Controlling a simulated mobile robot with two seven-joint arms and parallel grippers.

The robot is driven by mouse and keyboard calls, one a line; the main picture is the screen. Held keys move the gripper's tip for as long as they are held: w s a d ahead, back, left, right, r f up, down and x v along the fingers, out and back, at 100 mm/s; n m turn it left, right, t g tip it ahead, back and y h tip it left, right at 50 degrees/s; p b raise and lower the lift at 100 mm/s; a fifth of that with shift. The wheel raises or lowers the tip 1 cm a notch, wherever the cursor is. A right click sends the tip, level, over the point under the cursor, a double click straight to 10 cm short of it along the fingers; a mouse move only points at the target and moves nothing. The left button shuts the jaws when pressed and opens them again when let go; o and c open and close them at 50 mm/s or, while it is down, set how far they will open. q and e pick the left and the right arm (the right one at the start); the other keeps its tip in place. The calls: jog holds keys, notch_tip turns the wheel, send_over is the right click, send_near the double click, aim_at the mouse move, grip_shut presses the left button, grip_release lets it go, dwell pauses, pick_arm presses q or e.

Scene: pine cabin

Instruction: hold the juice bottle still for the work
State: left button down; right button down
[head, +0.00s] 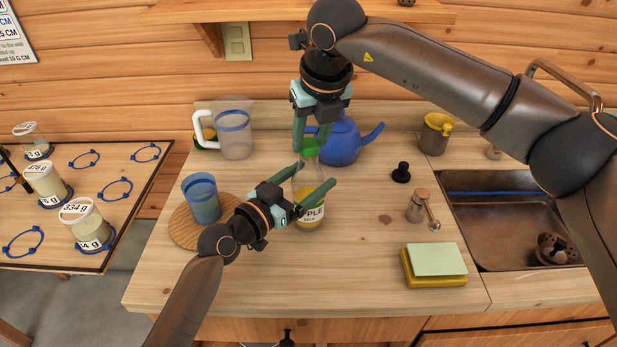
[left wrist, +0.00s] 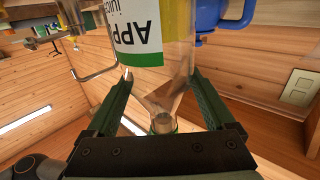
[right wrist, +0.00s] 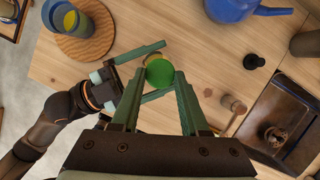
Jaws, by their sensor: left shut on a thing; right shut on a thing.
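The juice bottle (head: 310,211) stands upright on the wooden counter, clear with a white apple label, yellow contents low down and a green cap (head: 309,146). My left gripper (head: 314,183) is shut on the bottle's body from the left. The left wrist view shows its label (left wrist: 135,28) between the fingers, upside down. My right gripper (head: 311,145) comes from above and is shut on the green cap, which also shows between its fingertips in the right wrist view (right wrist: 159,72). The fingers hide part of the bottle's neck.
A blue teapot (head: 342,142) stands just behind the bottle. A blue cup (head: 202,199) on a round board (head: 181,228) and a clear pitcher (head: 234,130) are to the left. A grinder (head: 418,206), sponge (head: 435,262) and sink (head: 510,215) are to the right.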

jog(key=shift+r, duration=2.5)
pick_arm(q)
grip_release()
jog(key=v, duration=1.2)
